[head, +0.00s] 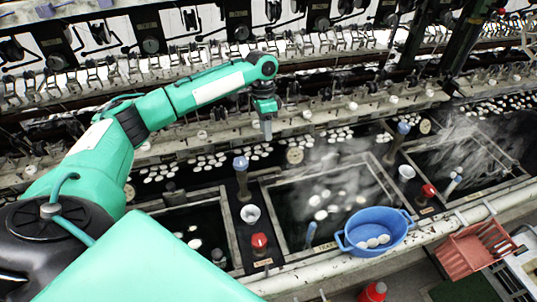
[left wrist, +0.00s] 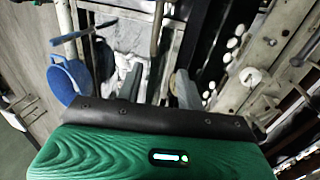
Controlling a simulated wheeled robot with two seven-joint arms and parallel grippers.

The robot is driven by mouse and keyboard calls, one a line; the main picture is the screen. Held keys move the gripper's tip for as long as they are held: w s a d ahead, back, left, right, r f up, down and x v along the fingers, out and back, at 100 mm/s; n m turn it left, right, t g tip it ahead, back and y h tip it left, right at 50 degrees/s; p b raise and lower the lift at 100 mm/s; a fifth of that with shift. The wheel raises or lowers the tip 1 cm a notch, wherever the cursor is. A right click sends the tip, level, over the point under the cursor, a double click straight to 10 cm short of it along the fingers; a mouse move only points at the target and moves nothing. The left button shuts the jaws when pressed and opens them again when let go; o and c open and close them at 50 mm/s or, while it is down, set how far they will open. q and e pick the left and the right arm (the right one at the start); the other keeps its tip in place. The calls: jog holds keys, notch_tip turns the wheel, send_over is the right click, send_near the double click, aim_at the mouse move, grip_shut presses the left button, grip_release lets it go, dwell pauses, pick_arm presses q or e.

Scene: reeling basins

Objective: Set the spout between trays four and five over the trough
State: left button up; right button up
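My left gripper (head: 267,127) hangs fingers-down above the ledge behind the water basins in the head view. In the left wrist view the fingers of my left gripper (left wrist: 158,88) stand apart with nothing seen between them. A dark upright fitting with a blue top (head: 241,166) stands on the divider left of the middle basin (head: 280,215). A similar blue-topped fitting (head: 402,130) stands on the divider right of it. I cannot tell which is the named spout. Tray labels are too small to read surely. White cocoons lie along the dark strip behind the basins (head: 215,158).
A blue tub (head: 375,228) with white pieces sits on the front rim; it also shows in the left wrist view (left wrist: 68,76). Red knobs (head: 259,241) and white cups (head: 250,214) stand on the dividers. A red crate (head: 474,247) is front right. Steam blurs the basins.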

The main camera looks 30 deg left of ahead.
pick_arm(q)
jog(key=s+d+f, duration=0.1)
jog(key=s, duration=0.1)
jog(key=p, duration=0.3)
send_near(259, 174)
notch_tip(259, 174, down, 4)
jog(key=w+d, duration=0.2)
jog(key=w, duration=0.1)
jog(key=p+x, duration=0.1)
jog(key=x, duration=0.2)
jog(key=shift+s+d+r, duration=0.1)
jog(key=shift+s+d, duration=0.05)
jog(key=shift+s, duration=0.05)
jog(key=shift+f, duration=0.5)
jog(key=shift+r, duration=0.1)
jog(key=shift+c, duration=0.5)
jog(key=c, duration=0.7)
grip_shut()
pick_arm(e)
jog(key=s+r, duration=0.1)
jog(key=s+d+r, duration=0.1)
jog(key=r, duration=0.1)
jog(key=s+d+r, duration=0.1)
jog(key=shift+s+r, duration=0.2)
jog(key=shift+s, duration=0.05)
